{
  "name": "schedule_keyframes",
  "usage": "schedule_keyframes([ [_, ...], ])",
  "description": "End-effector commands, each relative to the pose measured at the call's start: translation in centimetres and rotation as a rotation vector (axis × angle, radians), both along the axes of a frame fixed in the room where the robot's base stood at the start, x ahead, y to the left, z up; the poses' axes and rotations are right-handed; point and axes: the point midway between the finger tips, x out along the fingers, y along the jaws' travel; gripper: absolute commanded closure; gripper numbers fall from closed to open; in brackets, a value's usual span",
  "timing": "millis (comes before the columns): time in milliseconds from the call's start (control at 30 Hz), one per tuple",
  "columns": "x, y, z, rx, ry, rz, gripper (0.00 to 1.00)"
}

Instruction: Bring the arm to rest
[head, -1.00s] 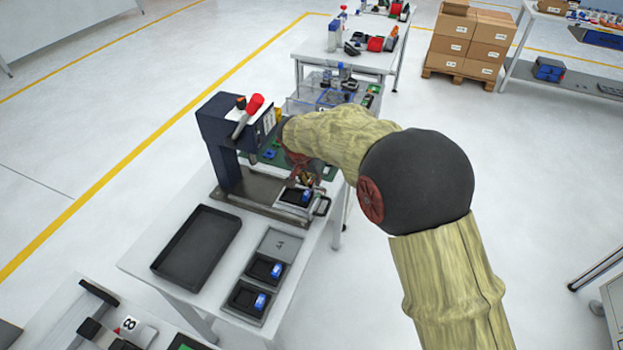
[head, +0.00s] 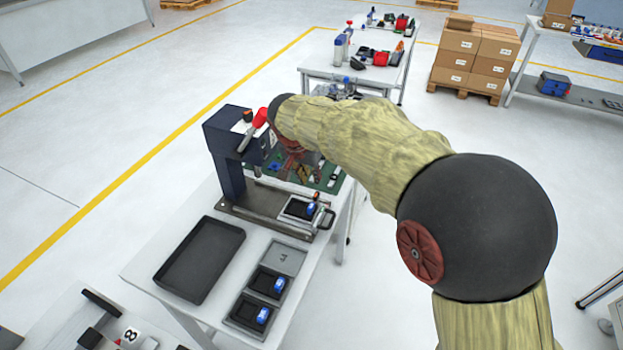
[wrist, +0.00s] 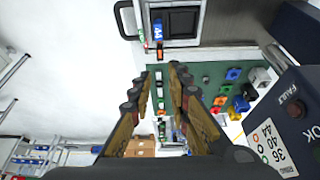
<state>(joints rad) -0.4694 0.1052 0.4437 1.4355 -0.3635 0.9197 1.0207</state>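My gripper (wrist: 160,105) is open and empty in the wrist view, its two fingers apart with nothing between them. In the head view my gripper (head: 298,168) hangs over the far part of the white table (head: 150,262), beside the dark press (head: 228,150) with the red-knobbed lever. My arm comes in from the right and covers part of the table behind it. The fingertips are hard to make out in the head view.
A fixture with a blue piece (head: 311,208) sits on the press base. A black tray (head: 200,258) and a grey tray with blue pieces (head: 262,316) lie nearer. A green board (wrist: 222,80) holds coloured parts. Floor right of the table is clear.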

Motion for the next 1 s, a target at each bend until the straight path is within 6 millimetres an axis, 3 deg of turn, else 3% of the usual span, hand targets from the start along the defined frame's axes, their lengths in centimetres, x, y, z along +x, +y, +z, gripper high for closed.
schedule_keyframes([
  [467, 0.0, 0.0, 0.0, -0.004, 0.001, 0.009, 0.82],
  [667, -0.2, 0.2, -0.2, -0.042, 0.024, 0.127, 0.82],
  [833, -3.6, -0.6, -3.3, -0.091, 0.128, 0.29, 0.82],
  [1000, -8.3, -2.6, -3.1, -0.103, 0.193, 0.431, 0.82],
])
